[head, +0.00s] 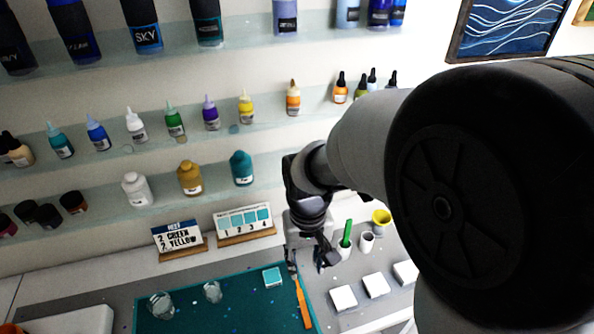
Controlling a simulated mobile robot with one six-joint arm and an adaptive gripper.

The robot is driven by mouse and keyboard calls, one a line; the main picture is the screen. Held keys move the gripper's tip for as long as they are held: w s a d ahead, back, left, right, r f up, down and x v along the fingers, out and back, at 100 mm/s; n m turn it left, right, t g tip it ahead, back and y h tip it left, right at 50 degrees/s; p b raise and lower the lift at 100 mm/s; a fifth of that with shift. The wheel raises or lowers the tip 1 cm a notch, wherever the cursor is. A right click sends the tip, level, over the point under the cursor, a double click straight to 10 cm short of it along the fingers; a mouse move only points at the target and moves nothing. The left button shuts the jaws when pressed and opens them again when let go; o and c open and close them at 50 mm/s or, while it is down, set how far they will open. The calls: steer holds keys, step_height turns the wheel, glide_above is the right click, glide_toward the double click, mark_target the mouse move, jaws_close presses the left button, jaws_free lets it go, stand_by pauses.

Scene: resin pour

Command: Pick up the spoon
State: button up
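A long orange-handled tool (303,302) lies on the teal mat (236,309) near its right edge. Its narrow grey far end is partly hidden by my gripper, so I cannot tell whether it is the spoon. A green stick-like thing (347,233) stands in a small white cup (343,249) to the right of my gripper; its lower end is hidden. My gripper (310,262) points down above the back right of the mat, near the tool's far end. Its fingers are spread apart, with nothing visible held between them.
Clear cups (161,305) and a teal square (272,277) are on the mat. White blocks (376,285), another white cup (367,242) and a yellow cup (381,219) stand right. Label cards (244,221) stand behind. Bottle-filled shelves (110,139) line the wall.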

steer(key=b, duration=0.4)
glide_above(302, 303)
steer(key=f, duration=1.2)
steer(key=shift+w+f, duration=0.1)
steer(key=shift+w, duration=0.1)
steer(key=shift+s+f+b, duration=0.15)
steer(key=shift+f+b, duration=0.9)
steer(key=shift+f, duration=1.75)
steer(key=shift+f, duration=0.15)
steer(key=shift+c, duration=0.3)
jaws_close()
